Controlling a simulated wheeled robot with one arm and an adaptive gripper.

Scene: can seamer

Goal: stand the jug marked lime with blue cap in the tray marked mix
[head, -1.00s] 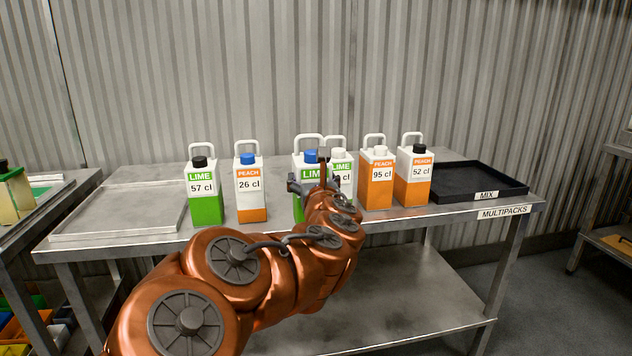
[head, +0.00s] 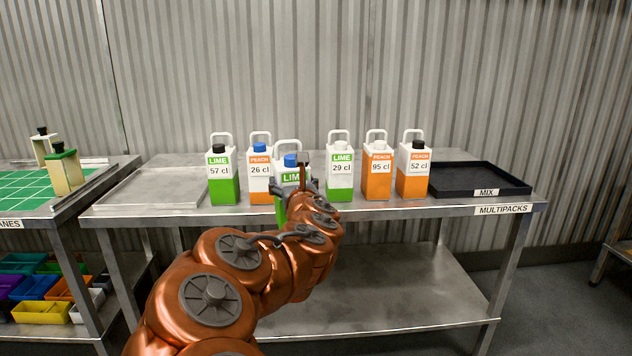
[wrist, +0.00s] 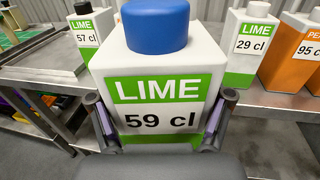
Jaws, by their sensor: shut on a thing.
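The lime jug with the blue cap (head: 291,177) is white and green, and its label reads 59 cl in the wrist view (wrist: 160,105). My gripper (head: 296,188) is shut on it, with one finger on each side of the jug in the wrist view (wrist: 160,122). The jug is upright and stands out in front of the row of other jugs. My arm hides its lower part in the head view. The black tray marked MIX (head: 486,193) sits at the right end of the table and looks empty.
On the steel table (head: 400,211) stand lime 57 cl (head: 223,185), peach 26 cl (head: 259,185), lime 29 cl (head: 339,178), peach 95 cl (head: 377,180) and peach 52 cl (head: 412,180). Peach 52 cl is close to the black tray. A grey tray (head: 150,205) lies at left.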

